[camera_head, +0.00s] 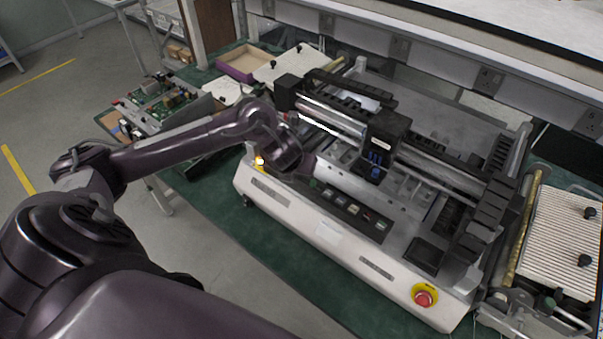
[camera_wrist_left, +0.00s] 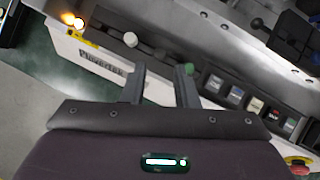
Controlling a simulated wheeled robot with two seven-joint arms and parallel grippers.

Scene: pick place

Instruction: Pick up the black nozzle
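My left gripper (camera_wrist_left: 160,70) is open in the left wrist view, its two dark fingers apart with nothing visible between them. It is over the front edge of the pick-and-place machine (camera_head: 310,222). In the head view my left arm reaches to the machine's front left, and the fingers are hard to make out there. A small dark piece (camera_wrist_left: 259,25) sits on the metal deck in the wrist view, right of and beyond the fingers. I cannot tell whether it is the black nozzle. My right gripper is not in view.
A pale knob (camera_wrist_left: 131,40) and a green knob (camera_wrist_left: 188,69) are near the fingers. The black gantry head (camera_head: 385,140) hangs over the deck. A red emergency button (camera_head: 424,295) is at the front right.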

